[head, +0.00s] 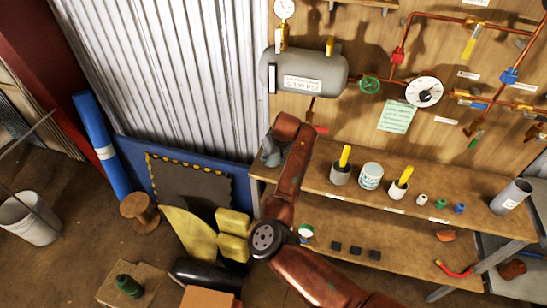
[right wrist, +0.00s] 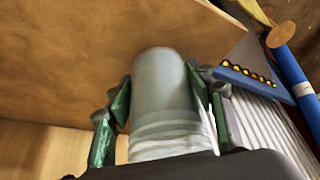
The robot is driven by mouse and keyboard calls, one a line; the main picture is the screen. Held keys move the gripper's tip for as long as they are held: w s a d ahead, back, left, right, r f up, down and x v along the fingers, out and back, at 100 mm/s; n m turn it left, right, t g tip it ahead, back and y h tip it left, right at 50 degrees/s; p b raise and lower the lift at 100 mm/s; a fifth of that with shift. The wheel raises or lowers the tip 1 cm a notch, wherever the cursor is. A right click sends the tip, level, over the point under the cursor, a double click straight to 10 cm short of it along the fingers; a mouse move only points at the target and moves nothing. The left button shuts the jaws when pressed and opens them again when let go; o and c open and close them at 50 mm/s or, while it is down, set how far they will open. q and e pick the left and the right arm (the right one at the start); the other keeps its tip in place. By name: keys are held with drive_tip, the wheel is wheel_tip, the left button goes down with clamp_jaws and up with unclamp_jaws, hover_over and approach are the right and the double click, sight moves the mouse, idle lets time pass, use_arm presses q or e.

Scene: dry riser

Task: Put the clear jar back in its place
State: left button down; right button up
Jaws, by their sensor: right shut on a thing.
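The clear jar (right wrist: 168,88) is a pale, see-through cylinder with ridged rings near its lower end in the right wrist view. My right gripper (right wrist: 160,82) is shut on it, with a green-padded finger on each side. In the head view my right arm reaches up to the left end of the wooden shelf (head: 318,184). A small grey-blue shape (head: 270,154) shows there beside my wrist; I cannot tell whether it is jar or gripper. My arm hides part of the shelf. Whether the jar touches the shelf cannot be told. My left gripper is not in view.
On the shelf stand a grey pot (head: 340,175), a labelled tin (head: 371,176), a white pot (head: 399,190), several small fittings and a grey cylinder (head: 511,197). A grey tank (head: 305,73) and copper pipes hang above. A blue roll (head: 100,145) leans at left.

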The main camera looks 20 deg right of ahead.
drive_tip(key=shift+r, duration=0.15)
drive_tip(key=shift+f, duration=0.2)
drive_tip(key=o, duration=1.3)
drive_tip(key=shift+r, duration=0.1)
drive_tip(key=shift+r, duration=0.3)
drive_tip(key=p+v, duration=0.1)
drive_tip(key=v, duration=1)
drive_tip(key=shift+s+r+p, duration=0.2)
drive_tip(key=shift+s+p, duration=0.1)
drive_tip(key=shift+p, duration=0.1)
